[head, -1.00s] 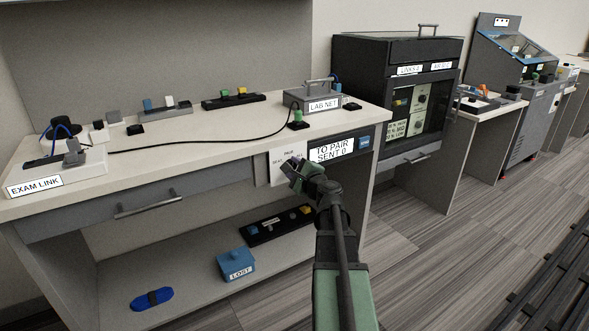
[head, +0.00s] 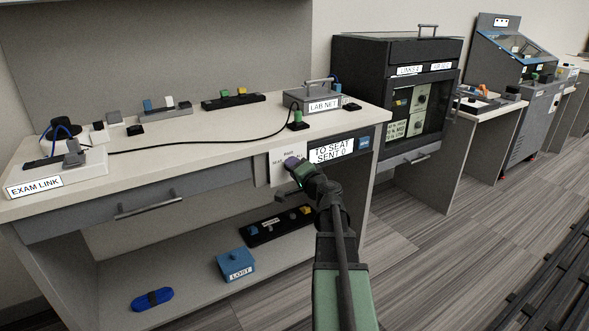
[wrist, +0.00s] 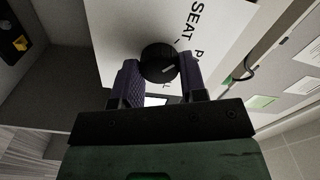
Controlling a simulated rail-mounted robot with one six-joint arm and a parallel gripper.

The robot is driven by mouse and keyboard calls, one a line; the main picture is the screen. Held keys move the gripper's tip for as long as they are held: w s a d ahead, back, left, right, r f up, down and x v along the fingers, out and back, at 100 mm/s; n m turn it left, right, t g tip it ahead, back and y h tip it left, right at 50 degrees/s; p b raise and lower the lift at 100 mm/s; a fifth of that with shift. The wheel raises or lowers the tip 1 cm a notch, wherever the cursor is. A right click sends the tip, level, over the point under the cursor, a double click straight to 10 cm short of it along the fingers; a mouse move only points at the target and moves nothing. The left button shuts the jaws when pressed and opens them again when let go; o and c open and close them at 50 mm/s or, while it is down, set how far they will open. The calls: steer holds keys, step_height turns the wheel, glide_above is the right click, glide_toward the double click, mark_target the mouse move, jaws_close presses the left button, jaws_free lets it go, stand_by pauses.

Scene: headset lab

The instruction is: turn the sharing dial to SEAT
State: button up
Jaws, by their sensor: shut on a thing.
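The sharing dial (wrist: 158,62) is a black round knob with a pale pointer line, on a white plate (wrist: 112,55) in the wrist view. The plate carries the word SEAT and other lettering that is partly hidden. My gripper (wrist: 160,75) has its two purple-grey fingers on either side of the dial, shut on it. In the head view my gripper (head: 292,165) is at the plate (head: 275,168) on the bench front, and it hides the dial there. The display (head: 332,149) beside the plate reads "TO SEAT SENT 0".
The bench top (head: 200,140) above holds a LAB NET box (head: 320,103), a cable and several small blocks. A drawer handle (head: 147,204) sticks out at the left. The shelf below holds a blue LOST box (head: 236,263). A dark cabinet (head: 395,95) stands to the right.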

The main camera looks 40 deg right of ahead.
steer(key=shift+n, duration=0.9)
steer(key=o, duration=0.9)
steer(key=s, duration=0.3)
steer(key=s+a, duration=0.1)
steer(key=s, duration=0.6)
steer(key=shift+s+a, duration=0.3)
steer(key=shift+s, duration=0.05)
